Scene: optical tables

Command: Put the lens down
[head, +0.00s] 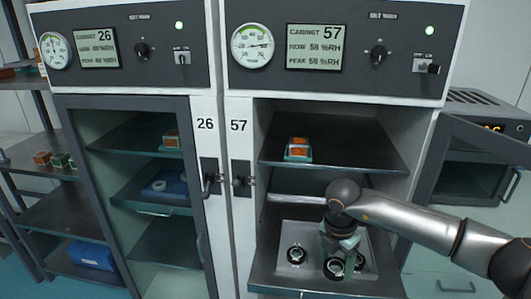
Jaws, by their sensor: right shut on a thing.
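My right gripper (337,256) reaches from the right into the open cabinet 57 (235,150). It points down and is shut on a dark round lens (334,269), low over a light tray (282,231) on the lower shelf. I cannot tell whether the lens touches the tray. Another dark-rimmed lens (296,255) sits in the tray to the left. A further one (360,261) shows partly behind the gripper on the right. My left gripper is not in view.
An orange and teal box (298,149) stands on the shelf above. Cabinet 57's door (440,150) hangs open at right, near my arm. Cabinet 26 (125,190) at left looks shut behind glass. A side rack (55,215) stands at far left.

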